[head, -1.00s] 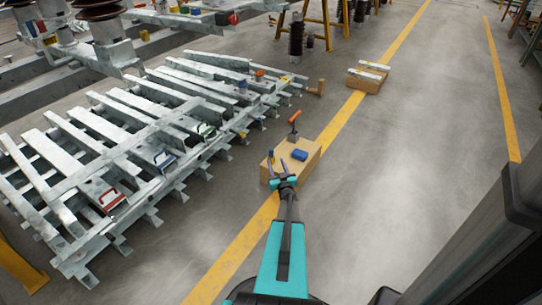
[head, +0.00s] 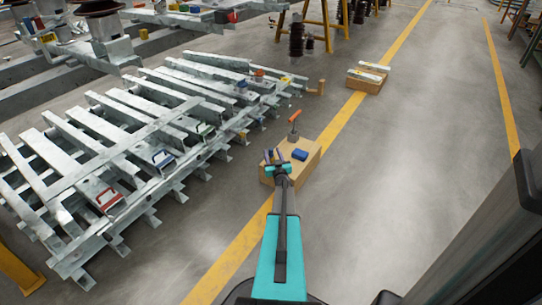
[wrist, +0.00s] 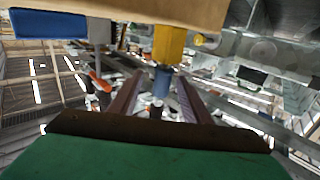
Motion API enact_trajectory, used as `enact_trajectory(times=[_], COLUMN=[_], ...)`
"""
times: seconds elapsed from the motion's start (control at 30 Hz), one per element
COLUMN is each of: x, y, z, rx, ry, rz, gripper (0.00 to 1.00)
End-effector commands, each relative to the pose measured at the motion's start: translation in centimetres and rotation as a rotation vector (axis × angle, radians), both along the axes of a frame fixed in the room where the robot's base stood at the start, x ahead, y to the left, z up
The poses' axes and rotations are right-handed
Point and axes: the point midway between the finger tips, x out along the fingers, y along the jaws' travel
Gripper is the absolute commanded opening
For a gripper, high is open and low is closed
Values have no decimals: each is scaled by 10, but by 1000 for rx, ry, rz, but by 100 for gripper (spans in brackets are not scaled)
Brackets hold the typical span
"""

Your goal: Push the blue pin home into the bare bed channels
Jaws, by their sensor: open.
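My gripper (head: 274,156) is open above the left part of a cardboard-coloured box on the floor. In the head view the gripper mostly hides this pin. The bed of pale steel channels (head: 105,127) lies to the left. A blue-handled block (head: 163,158) sits on it, between red-handled (head: 108,199) and green-handled (head: 204,131) blocks.
The box (head: 308,160) also carries a blue block (head: 300,154) and an orange-handled tool (head: 294,122). A second box (head: 365,82) with pale bars stands farther back. Steel channel ends project toward the box.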

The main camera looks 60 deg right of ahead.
Motion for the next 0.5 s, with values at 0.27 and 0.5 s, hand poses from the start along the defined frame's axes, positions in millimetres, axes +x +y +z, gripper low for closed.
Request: enact_trajectory(times=[0.27, 0.5], x=[0, 10], y=[0, -9], z=[0, -4], rx=[0, -2], ry=[0, -1], rz=[0, 1], gripper=[43, 43])
